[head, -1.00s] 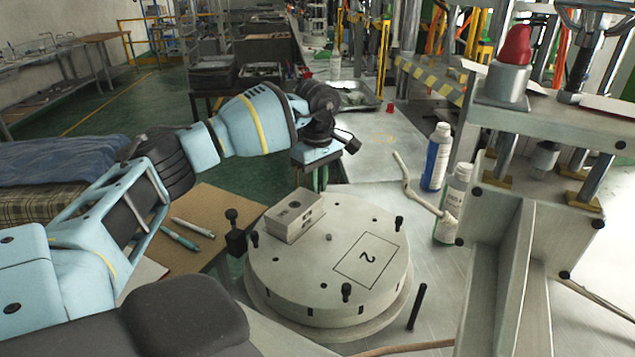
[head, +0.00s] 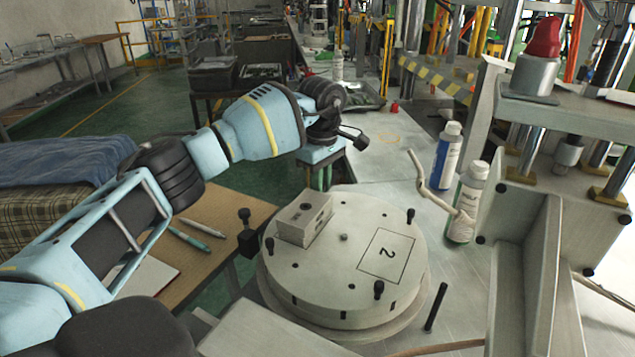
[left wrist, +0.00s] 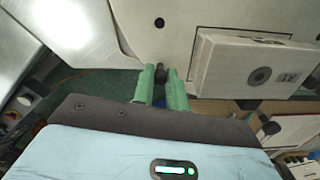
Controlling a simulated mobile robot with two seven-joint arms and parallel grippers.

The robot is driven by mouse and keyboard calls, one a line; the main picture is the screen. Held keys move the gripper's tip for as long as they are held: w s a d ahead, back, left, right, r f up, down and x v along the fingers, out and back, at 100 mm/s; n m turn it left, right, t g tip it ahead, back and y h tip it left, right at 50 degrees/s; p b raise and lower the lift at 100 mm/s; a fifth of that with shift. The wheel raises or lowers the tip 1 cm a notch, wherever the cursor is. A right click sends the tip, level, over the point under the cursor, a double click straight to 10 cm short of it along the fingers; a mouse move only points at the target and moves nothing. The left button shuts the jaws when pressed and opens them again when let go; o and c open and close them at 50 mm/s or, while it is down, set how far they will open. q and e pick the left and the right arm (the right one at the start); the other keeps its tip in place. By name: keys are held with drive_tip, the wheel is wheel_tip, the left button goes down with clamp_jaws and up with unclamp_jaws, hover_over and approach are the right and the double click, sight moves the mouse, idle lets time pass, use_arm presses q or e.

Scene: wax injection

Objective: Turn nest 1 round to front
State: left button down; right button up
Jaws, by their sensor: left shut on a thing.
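The round grey turntable (head: 330,275) carries a rectangle marked 2 (head: 388,255) toward its right side and a grey metal mould block (head: 305,218) on its left rear. Short black pegs stand around its rim; a front one (head: 378,289) is clear. A label for nest 1 cannot be read. My left gripper (head: 319,178) is at the rear rim, its fingertips partly hidden behind the disc. In the left wrist view, its green fingers (left wrist: 162,84) are shut on a black peg (left wrist: 160,71) at the disc's edge, beside the mould block (left wrist: 250,65). My right gripper is not in view.
A black upright post (head: 435,308) stands front right of the turntable, and a black-knobbed stop (head: 246,235) stands left. A blue-labelled bottle (head: 446,155) and a white bottle (head: 467,203) stand right, near the press frame (head: 540,220). Pens lie on the brown desk (head: 215,215).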

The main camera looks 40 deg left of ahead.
use_arm(q)
drive_tip(key=c, duration=1.4)
unclamp_jaws()
drive_tip(key=shift+r, duration=0.1)
drive_tip(key=shift+r, duration=3.8)
